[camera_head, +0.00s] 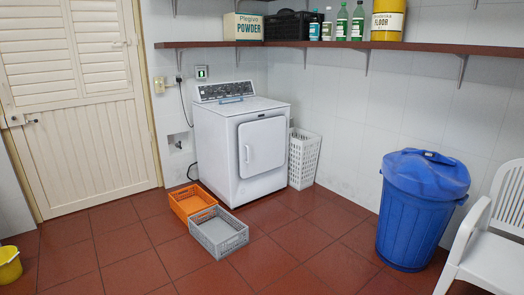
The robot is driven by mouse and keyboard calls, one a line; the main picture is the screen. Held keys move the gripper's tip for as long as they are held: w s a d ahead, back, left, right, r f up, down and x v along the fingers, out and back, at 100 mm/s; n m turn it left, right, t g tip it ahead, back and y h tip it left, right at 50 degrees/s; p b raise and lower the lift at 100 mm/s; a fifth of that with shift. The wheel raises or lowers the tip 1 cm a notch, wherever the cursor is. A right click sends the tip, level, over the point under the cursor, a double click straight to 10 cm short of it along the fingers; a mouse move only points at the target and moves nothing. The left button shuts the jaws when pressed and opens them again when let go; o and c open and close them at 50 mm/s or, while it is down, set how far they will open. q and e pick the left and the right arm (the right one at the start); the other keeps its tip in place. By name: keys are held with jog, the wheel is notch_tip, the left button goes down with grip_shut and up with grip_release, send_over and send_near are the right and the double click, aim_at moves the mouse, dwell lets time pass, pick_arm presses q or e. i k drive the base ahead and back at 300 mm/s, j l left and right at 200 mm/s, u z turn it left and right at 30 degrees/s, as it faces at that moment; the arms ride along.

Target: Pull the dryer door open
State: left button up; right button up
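A white dryer (216,150) stands against the back wall, left of the middle of the head view. Its square front door (265,145) looks shut, flush with the front face. A white vertical handle (247,153) sits on the left side of the door. Neither of my grippers is in view.
Orange (190,200) and grey (218,231) crates lie on the floor before the dryer's left front. A white basket (303,158) stands right of it. A blue bin (420,210) and white chair (492,235) stand at right. The tiled floor (300,262) in front is clear.

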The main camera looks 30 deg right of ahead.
aim_at(261, 142)
jog(key=i+l+z, duration=0.65)
jog(key=i, duration=0.2)
jog(key=i+l+z, duration=0.35)
jog(key=i, duration=0.85)
jog(key=i+j+z, duration=0.15)
jog(key=i+z, duration=0.15)
jog(key=i, duration=0.9)
